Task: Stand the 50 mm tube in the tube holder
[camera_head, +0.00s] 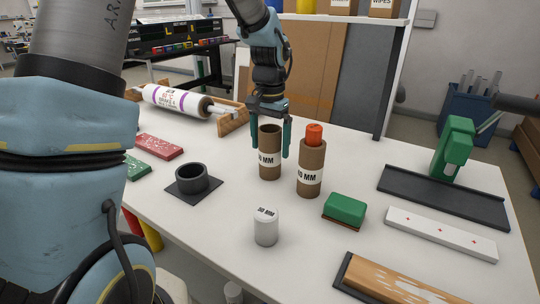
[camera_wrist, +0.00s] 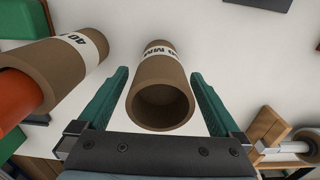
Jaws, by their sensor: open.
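A brown cardboard tube (camera_head: 270,160) stands upright on the white table, its top open. Its label ends in "0 MM"; the first digit is hard to read. My gripper (camera_head: 270,152) is open, pointing down, with one green finger on each side of this tube. In the wrist view the tube (camera_wrist: 161,90) lies between the spread fingers (camera_wrist: 162,98), with gaps on both sides. A second brown tube (camera_head: 311,170) with an orange plug stands just to the right; its label seems to read 40 in the wrist view (camera_wrist: 75,65). The tube holder, a dark ring on a square base (camera_head: 193,179), stands empty to the left.
A white cylinder (camera_head: 266,228) stands in front of the tubes. A green-topped block (camera_head: 344,209) lies right of them. Red (camera_head: 158,146) and green (camera_head: 137,168) packets lie left. A roll on a wooden stand (camera_head: 178,102) is behind. Table between tube and holder is clear.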

